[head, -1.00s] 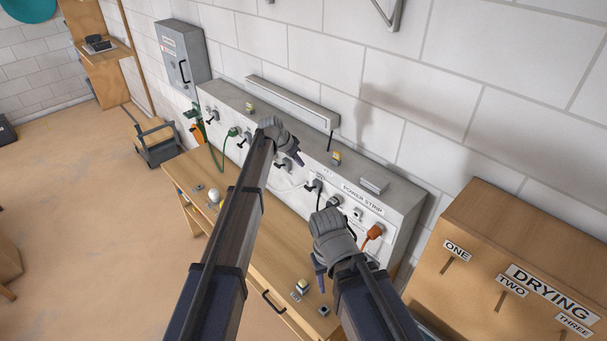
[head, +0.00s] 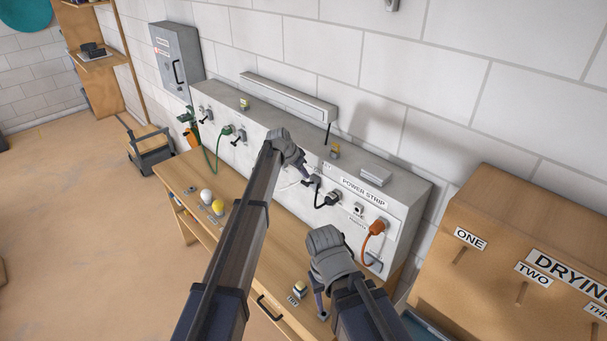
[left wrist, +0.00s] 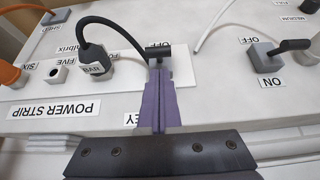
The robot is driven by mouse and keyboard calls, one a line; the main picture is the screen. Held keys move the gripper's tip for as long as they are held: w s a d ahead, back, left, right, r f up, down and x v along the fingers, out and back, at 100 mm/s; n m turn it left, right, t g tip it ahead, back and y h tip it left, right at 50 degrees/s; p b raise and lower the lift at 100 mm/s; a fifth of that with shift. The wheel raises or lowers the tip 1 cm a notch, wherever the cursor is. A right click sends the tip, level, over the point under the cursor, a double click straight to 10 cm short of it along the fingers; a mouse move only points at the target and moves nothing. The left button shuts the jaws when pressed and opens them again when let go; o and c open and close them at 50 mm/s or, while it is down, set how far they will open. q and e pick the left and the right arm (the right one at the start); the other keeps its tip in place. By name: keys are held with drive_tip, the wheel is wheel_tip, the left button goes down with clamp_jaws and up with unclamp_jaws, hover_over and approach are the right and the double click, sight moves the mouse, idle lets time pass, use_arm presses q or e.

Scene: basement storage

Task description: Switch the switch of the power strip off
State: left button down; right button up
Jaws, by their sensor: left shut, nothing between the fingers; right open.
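The power strip (left wrist: 28,92) is a pale plate on the front of the grey panel, with its label upside down in the left wrist view. Its label (head: 363,192) also shows in the head view. A black switch lever (left wrist: 163,52) stands at the strip's end, beside a partly hidden OFF label. My left gripper (left wrist: 158,92) is shut, its purple fingertips at this lever and seemingly touching it; which way the lever is set cannot be told. In the head view my left gripper (head: 310,181) is at the strip's left end. My right gripper (head: 321,302) is open, low over the bench.
A black plug (left wrist: 97,68) sits in the strip and its cable arches close to the lever. An orange plug (head: 377,227) is farther right. Another switch (left wrist: 275,53) with ON and OFF labels is nearby. Small bulbs (head: 206,195) stand on the wooden bench (head: 180,172).

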use_arm(q)
drive_tip(key=shift+s+a+f, duration=0.1)
drive_tip(key=shift+f, duration=0.55)
use_arm(e)
drive_tip(key=shift+f, duration=0.65)
use_arm(q)
drive_tip(key=shift+b, duration=0.3)
wheel_tip(320, 180, down, 7)
drive_tip(key=s+a+t+h+b, duration=0.2)
drive_tip(key=t+h+b, duration=0.2)
drive_tip(key=b, duration=1.1)
drive_tip(key=shift+t+h+b, duration=0.3)
drive_tip(key=shift+b, duration=0.05)
use_arm(e)
wheel_tip(320, 180, down, 16)
use_arm(q)
drive_tip(key=shift+f, duration=0.2)
